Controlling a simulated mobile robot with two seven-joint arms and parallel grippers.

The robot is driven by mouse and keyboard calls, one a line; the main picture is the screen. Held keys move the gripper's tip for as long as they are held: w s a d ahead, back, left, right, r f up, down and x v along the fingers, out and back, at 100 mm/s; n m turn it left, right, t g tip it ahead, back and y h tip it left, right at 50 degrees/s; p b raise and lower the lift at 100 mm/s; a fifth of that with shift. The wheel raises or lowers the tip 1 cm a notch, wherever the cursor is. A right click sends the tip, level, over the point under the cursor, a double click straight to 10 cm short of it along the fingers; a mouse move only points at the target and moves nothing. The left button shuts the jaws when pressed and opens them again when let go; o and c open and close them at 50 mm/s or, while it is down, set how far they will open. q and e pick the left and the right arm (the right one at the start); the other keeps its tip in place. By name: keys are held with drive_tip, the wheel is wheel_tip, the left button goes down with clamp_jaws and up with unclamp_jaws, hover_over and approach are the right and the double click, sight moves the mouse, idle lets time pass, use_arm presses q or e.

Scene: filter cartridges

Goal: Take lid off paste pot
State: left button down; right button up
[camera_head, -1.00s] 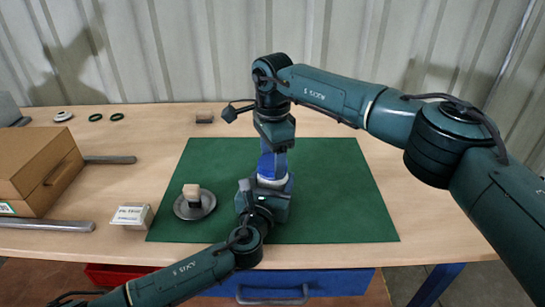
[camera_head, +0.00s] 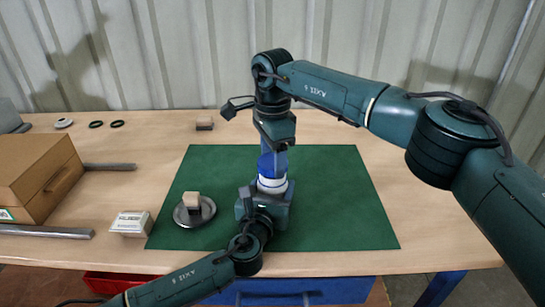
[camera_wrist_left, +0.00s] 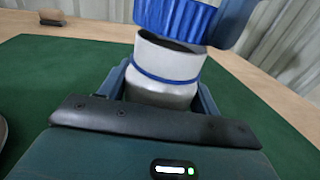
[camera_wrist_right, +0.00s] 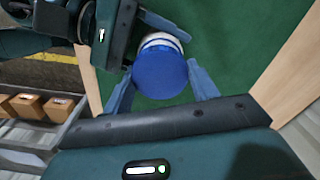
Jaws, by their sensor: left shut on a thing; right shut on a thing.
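The paste pot (camera_head: 271,185) is a pale grey-white jar above the green mat; in the left wrist view (camera_wrist_left: 166,68) a thin blue band rings it. My left gripper (camera_head: 264,200) is shut around its body. The blue ribbed lid (camera_head: 271,163) is raised off the pot's mouth, and a dark gap with the rim shows under it in the left wrist view (camera_wrist_left: 178,17). My right gripper (camera_head: 272,152) comes from above and is shut on the lid. The lid's flat blue top faces the right wrist camera (camera_wrist_right: 160,74), between the fingers.
On the mat's left, a round metal dish (camera_head: 181,212) carries a beige-topped block (camera_head: 191,201). A small labelled box (camera_head: 131,223) stands beside the mat. A cardboard box (camera_head: 38,178) and grey bars lie further left. The mat's right side (camera_head: 345,200) is clear.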

sight(272, 160)
use_arm(q)
drive_tip(key=shift+f, duration=0.1)
use_arm(e)
drive_tip(key=shift+r, duration=2)
use_arm(q)
drive_tip(key=shift+c, duration=1.3)
unclamp_jaws()
